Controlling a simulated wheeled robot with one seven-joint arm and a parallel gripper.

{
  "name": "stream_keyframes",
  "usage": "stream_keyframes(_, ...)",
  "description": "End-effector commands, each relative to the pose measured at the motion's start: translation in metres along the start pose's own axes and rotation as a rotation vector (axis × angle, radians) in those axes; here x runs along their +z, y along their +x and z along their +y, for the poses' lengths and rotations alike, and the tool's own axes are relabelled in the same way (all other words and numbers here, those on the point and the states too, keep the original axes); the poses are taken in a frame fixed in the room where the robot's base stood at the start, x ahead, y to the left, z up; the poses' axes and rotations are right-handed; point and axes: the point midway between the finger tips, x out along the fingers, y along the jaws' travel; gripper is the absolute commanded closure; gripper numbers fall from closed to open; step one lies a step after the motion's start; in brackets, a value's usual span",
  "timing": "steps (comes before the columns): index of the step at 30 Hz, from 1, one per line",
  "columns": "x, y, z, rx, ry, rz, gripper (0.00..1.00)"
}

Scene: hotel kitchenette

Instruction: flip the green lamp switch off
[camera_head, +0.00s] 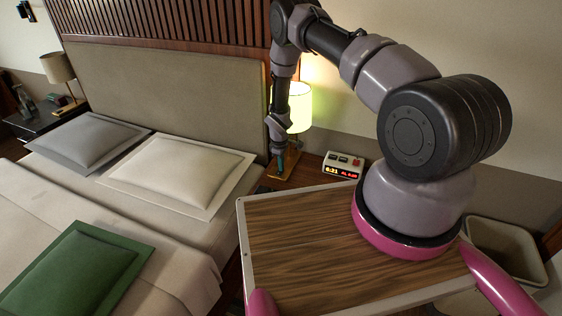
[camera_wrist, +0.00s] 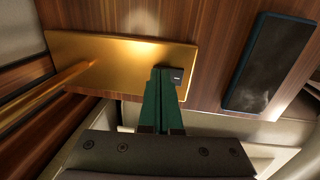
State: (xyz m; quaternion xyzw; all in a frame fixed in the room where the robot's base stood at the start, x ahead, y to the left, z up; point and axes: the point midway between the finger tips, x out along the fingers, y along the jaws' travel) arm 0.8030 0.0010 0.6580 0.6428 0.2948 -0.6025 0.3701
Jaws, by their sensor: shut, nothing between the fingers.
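A lit bedside lamp (camera_head: 299,108) stands behind my arm on the nightstand beside the bed, its shade glowing yellow-green. In the wrist view its flat brass base (camera_wrist: 95,60) fills the upper left, with the slanted brass stem at the left. A small dark switch block (camera_wrist: 177,75) sits near the base's right end. My gripper (camera_wrist: 162,73) is shut and empty, its green fingers pointing at the base right beside the block; I cannot tell whether they touch. The gripper also shows at the lamp's foot in the head view (camera_head: 281,164). No green shows on the switch, partly hidden by the fingers.
A dark blue-edged phone-like slab (camera_wrist: 270,63) lies right of the base. A clock (camera_head: 343,165) stands right of the lamp. A second lamp (camera_head: 60,72) is beyond the bed. The bed with pillows (camera_head: 182,170) lies left of my arm.

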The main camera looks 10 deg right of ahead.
Motion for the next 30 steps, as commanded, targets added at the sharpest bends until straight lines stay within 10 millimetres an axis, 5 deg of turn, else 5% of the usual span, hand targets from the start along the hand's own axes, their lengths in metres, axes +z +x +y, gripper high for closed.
stream_keyframes(30, 0.001, 0.001, -0.014, -0.002, -0.001, -0.002, 1.00)
